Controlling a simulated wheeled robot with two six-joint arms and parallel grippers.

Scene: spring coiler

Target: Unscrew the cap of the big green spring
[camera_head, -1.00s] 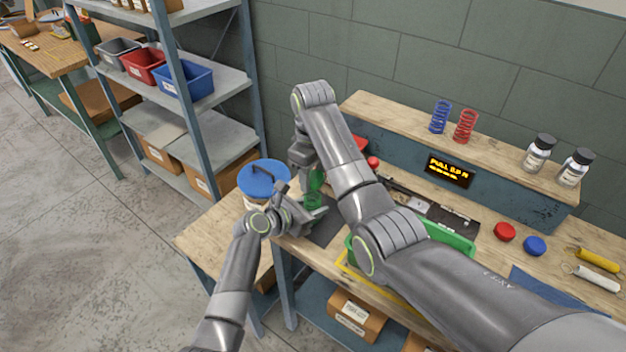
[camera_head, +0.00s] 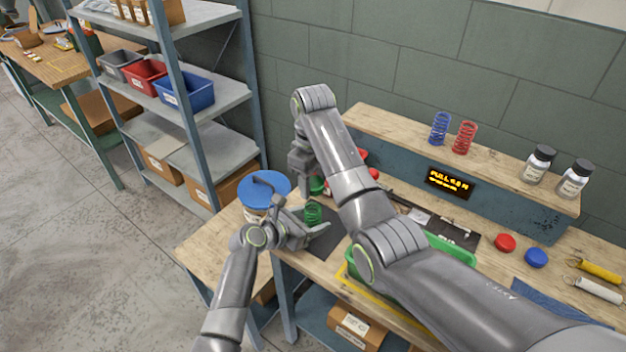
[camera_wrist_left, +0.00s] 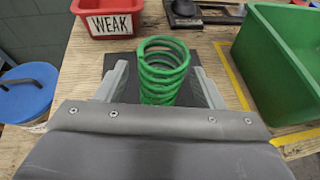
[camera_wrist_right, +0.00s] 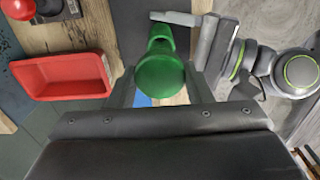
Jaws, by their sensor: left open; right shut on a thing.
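The big green spring (camera_head: 313,213) stands upright on a dark mat, its upper coils open at the top. In the left wrist view the spring (camera_wrist_left: 161,72) stands between the spread fingers of my left gripper (camera_wrist_left: 160,85). That gripper is open around it; contact is not clear. My right gripper (camera_wrist_right: 160,88) is shut on the green cap (camera_wrist_right: 160,76). In the head view the cap (camera_head: 316,184) shows beyond and apart from the spring. My right arm partly hides the cap and that gripper.
A red tray marked WEAK (camera_wrist_left: 110,22) lies behind the mat. A green bin (camera_wrist_left: 285,60) stands right of the spring. A blue-lidded tub (camera_head: 264,187) is close to the left gripper. Blue and red springs (camera_head: 464,138) stand on the upper shelf.

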